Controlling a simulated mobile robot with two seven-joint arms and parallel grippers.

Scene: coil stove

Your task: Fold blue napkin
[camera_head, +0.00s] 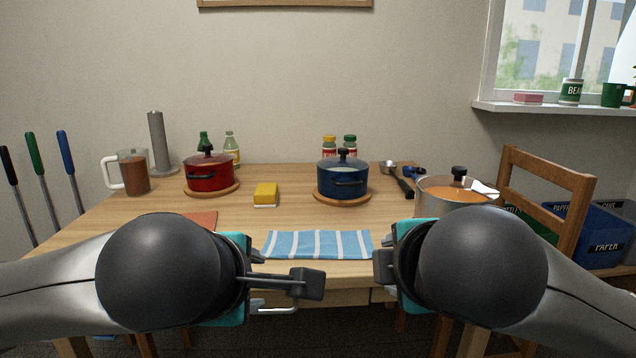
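The blue napkin (310,243) has white stripes and lies on the table near its front edge, in the middle of the view. It looks flat and wider than it is deep. My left gripper (283,270) is in front of the napkin's left part, with its two fingers apart and nothing between them. My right gripper (384,264) is by the napkin's right end. Only part of its fingers shows, and its own wrist hides the rest. I see no cloth held in either gripper.
A red pot (208,178), a yellow sponge (265,192) and a blue pot (342,180) stand behind the napkin. A large steel pot (455,193) is at the right, near a wooden chair (545,170). A mug (133,172) stands far left. Bare tabletop surrounds the napkin's back edge.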

